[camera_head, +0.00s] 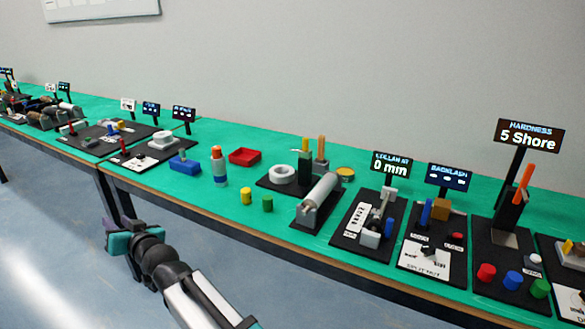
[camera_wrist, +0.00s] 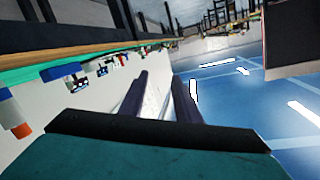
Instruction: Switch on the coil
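No part in view is clearly labelled as a coil, and no coil switch can be made out. A white ring (camera_head: 281,174) lies on a black base (camera_head: 262,183) in the middle of the bench. Another white round part (camera_head: 163,137) sits on a black board (camera_head: 138,165) further left, with a white label and a red-tipped post (camera_head: 123,146). My gripper (camera_wrist: 160,88) has its two dark fingers apart with nothing between them. In the head view it hangs in front of the bench's front edge, below that left board, touching none of the stations.
The green bench (camera_head: 228,202) runs across the view. A red tray (camera_head: 245,156), a blue block (camera_head: 185,164), and yellow (camera_head: 246,196) and green (camera_head: 267,203) cylinders stand on it. Boards with small displays (camera_head: 391,165) fill the right. The blue floor (camera_head: 60,230) in front is clear.

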